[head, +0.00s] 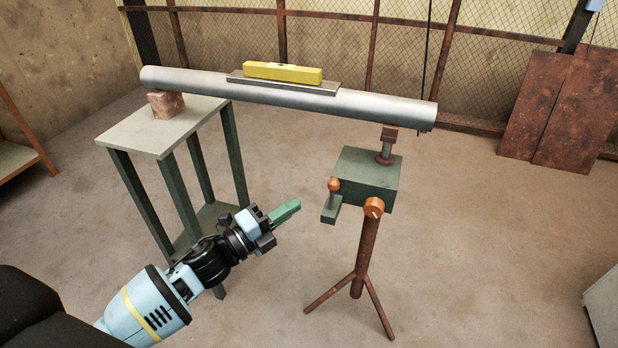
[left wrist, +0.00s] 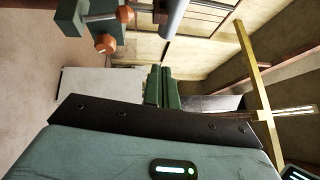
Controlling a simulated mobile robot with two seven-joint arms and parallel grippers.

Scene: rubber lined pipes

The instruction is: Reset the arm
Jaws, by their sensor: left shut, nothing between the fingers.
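My left arm comes in from the lower left in the head view. Its left gripper (head: 296,206) has green fingers that are shut with nothing between them. It is in the open air in front of the green-legged table and to the left of the tripod stand (head: 368,240), apart from both. The shut fingers also show in the left wrist view (left wrist: 163,87). My right gripper is not in view.
A grey pipe (head: 200,82) rests on a brown block (head: 166,104) on the table (head: 130,134) and on the stand's support. A yellow level (head: 283,72) lies on a plate on the pipe. Rusty panels (head: 565,105) lean at the back right.

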